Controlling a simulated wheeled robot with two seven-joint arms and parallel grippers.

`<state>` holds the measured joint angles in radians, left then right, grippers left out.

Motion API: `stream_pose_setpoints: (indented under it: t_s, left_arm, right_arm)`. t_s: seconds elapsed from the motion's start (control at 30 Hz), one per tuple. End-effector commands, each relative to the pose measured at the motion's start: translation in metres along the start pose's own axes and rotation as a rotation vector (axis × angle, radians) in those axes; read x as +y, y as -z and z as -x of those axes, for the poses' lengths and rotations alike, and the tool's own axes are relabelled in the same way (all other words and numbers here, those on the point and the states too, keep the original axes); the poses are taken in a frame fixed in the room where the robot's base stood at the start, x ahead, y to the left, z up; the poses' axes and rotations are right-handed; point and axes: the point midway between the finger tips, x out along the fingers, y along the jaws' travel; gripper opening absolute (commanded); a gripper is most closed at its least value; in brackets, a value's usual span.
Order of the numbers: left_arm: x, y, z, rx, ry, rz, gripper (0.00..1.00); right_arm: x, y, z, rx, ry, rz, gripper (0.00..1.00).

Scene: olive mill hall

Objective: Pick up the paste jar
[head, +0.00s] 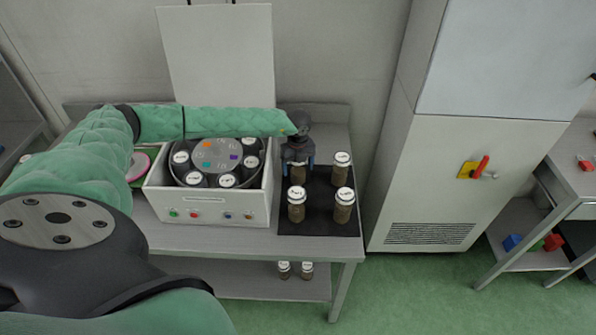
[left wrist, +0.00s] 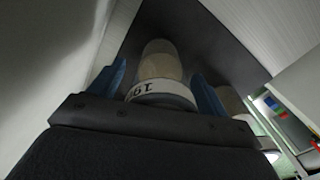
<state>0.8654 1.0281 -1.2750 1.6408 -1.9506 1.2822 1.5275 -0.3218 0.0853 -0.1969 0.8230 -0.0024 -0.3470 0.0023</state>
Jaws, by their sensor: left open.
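Several similar jars with white lids and brown contents stand upright on a black mat (head: 320,228). The back-left jar (head: 298,175) is directly at my left gripper (head: 298,165), whose blue fingers are open on either side of it. In the left wrist view this jar (left wrist: 160,92) shows between the spread fingers of the left gripper (left wrist: 158,82), its white lid with dark print nearest the camera. Contact with the fingers cannot be made out. The other jars are back right (head: 342,170), front left (head: 297,207) and front right (head: 343,207). My right gripper is out of view.
A white machine (head: 232,212) with a round carousel of lidded jars stands left of the mat on the grey table (head: 180,238). Two jars (head: 284,270) stand on the lower shelf. A tall white cabinet (head: 430,170) with a red handle stands to the right.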

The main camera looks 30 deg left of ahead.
Motion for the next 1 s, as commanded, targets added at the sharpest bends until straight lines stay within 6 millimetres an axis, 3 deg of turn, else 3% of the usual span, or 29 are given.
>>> stream_pose_setpoints:
  t_s: [0.33,0.6,1.0]
  left_arm:
    - [-0.0001,0.0001,-0.0042,0.0,0.0,-0.001,0.77]
    - [0.0,-0.0001,-0.004,0.0,0.0,0.0,0.25]
    - [-0.0002,-0.0007,0.0012,-0.001,0.002,0.0,0.25]
  right_arm:
    - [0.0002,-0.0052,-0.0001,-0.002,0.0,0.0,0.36]
    - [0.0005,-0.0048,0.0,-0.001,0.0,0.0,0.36]
    - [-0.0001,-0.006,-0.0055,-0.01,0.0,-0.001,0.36]
